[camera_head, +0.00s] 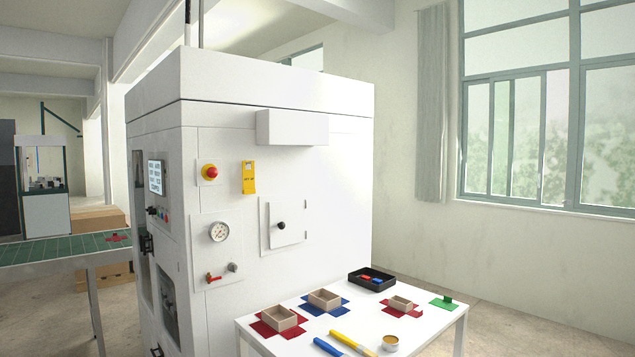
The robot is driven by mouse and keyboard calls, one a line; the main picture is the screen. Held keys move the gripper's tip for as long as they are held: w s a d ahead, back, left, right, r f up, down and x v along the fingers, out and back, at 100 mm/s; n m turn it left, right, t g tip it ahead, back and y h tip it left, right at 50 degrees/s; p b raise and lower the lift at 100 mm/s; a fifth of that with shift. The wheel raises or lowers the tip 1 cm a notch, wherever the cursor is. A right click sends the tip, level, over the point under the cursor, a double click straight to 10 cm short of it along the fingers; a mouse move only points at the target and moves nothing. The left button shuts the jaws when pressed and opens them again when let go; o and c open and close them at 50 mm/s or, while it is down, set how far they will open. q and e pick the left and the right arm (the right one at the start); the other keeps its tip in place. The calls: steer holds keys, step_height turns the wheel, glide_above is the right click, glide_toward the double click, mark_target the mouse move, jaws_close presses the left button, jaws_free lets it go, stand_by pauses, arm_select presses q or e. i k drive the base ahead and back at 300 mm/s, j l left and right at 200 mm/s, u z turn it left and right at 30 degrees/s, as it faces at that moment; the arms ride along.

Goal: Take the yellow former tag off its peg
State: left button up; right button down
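The yellow former tag (249,178) hangs on the white front panel of the machine (340,190). The peg is too small to make out behind the top of the tag. Neither of my grippers shows in the head view.
A white table (290,343) stands before the machine with small boxes, coloured blanks, a black tray (372,279), a yellow-handled tool (352,342) and a tin (390,343). The panel has a gauge (219,231), red lever (214,278) and small door (288,222).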

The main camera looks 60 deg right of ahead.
mark_target(248, 176)
steer(key=i+l+z, duration=0.2)
steer(key=i+z, duration=0.8)
steer(key=i+j+z, duration=0.3)
steer(key=i+z, duration=0.2)
steer(key=i+l+z, duration=0.15)
steer(key=i+z, duration=0.15)
steer(key=z, duration=0.15)
steer(key=i+z, duration=0.6)
steer(key=z, duration=0.25)
steer(key=i+j+z, duration=0.15)
steer(key=i+z, duration=0.15)
steer(key=z, duration=0.15)
steer(key=i+z, duration=0.1)
steer(key=z, duration=0.2)
